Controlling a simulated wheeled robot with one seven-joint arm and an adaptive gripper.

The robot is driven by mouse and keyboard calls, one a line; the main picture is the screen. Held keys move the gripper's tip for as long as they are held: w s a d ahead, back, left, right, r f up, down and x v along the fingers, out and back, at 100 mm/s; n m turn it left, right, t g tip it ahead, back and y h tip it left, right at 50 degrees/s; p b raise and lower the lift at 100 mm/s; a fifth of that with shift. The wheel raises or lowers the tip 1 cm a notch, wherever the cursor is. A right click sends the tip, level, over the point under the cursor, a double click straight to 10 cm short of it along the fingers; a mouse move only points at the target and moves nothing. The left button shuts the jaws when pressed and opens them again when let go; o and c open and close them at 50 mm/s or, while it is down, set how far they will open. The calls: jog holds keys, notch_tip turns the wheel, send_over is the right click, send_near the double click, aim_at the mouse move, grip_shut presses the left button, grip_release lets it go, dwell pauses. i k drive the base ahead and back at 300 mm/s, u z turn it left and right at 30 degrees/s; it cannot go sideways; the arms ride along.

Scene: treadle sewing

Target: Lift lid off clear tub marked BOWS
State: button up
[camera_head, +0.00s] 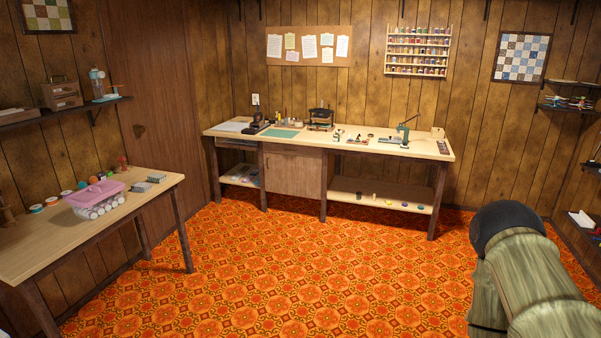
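A clear tub (97,208) stands on the left table, near its front edge. White rounded things show through its wall. A pink lid (95,192) with a raised handle lies on top of the tub. No BOWS marking can be read at this size. My gripper is not in view. Only part of my arm shows at the lower right, across the room from the tub.
The left table (45,250) also holds several colored spools (52,201) and small grey blocks (142,187). A long workbench (390,150) with tools stands along the back wall. The patterned orange floor (270,270) between them is clear.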

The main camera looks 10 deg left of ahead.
aim_at(88, 197)
jog(key=u, duration=0.2)
jog(key=i, duration=1.65)
jog(key=u, duration=1.3)
jog(key=i, duration=1.4)
jog(key=u, duration=0.9)
